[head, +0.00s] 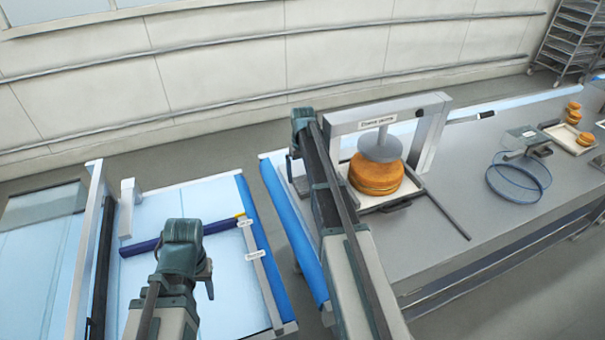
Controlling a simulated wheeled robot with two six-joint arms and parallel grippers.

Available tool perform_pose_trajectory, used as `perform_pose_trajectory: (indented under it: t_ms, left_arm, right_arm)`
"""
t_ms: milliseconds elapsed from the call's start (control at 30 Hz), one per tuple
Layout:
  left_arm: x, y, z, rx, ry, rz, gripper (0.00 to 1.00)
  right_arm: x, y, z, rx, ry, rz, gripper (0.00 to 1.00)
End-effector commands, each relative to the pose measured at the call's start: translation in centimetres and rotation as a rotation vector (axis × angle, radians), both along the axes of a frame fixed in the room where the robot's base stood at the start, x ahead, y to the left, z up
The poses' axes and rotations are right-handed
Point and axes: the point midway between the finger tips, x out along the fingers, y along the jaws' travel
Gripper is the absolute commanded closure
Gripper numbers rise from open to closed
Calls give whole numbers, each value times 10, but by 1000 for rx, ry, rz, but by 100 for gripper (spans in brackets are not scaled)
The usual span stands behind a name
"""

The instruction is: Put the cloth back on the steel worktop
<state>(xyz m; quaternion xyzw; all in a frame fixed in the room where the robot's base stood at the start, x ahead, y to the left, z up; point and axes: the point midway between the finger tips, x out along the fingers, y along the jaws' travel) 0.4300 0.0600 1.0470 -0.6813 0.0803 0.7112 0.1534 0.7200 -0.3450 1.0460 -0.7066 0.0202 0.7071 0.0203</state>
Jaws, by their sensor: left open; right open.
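The steel worktop (450,215) runs from the middle to the right. I cannot make out a separate cloth on it or elsewhere with certainty. My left gripper (184,262) is over the light-blue surface of the left table (152,292), in front of a dark-blue bar (218,226) with a yellow end. My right gripper (301,150) is near the worktop's left end, beside the grey press frame (338,130). Both grippers are open with nothing seen in them. Their fingertips are partly hidden by my arms.
Blue hoops (517,184), a scale (524,138) and small stacked cakes (573,113) stand further right. A floor gap separates the tables.

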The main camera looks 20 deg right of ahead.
Motion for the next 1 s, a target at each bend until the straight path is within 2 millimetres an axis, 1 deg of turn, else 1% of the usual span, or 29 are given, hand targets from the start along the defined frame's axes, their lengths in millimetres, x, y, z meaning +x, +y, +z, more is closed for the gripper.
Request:
perform_pose_trajectory:
  t_ms: [33, 400, 500, 633, 800, 867, 933, 967, 1000]
  left_arm:
    - [0, 0, 15, 0, 0, 2, 50]
    - [0, 0, 71, -2, -1, 14, 50]
    - [0, 0, 82, -2, 0, 15, 50]
    - [0, 0, 90, -2, 0, 13, 50]
    - [0, 0, 91, -2, 0, 13, 50]
    - [0, 0, 90, -2, 0, 13, 50]
    - [0, 0, 90, -2, 1, 12, 50]
    - [0, 0, 90, -2, 1, 12, 50]
    - [0, 0, 90, -2, 1, 12, 50]
  right_arm:
    - [0, 0, 15, 0, 0, 0, 0]
    - [0, 0, 71, 0, 0, 0, 0]
    - [0, 0, 82, 0, 0, 0, 0]
    - [0, 0, 90, 0, 0, 0, 0]
    - [-1, 1, 91, 0, 0, 1, 0]
    - [-6, 11, 90, -1, 2, 10, 0]
    - [-21, 37, 90, -5, 6, 33, 0]
    - [-31, 54, 90, -7, 8, 49, 0]
    - [-48, 80, 90, -12, 13, 75, 0]
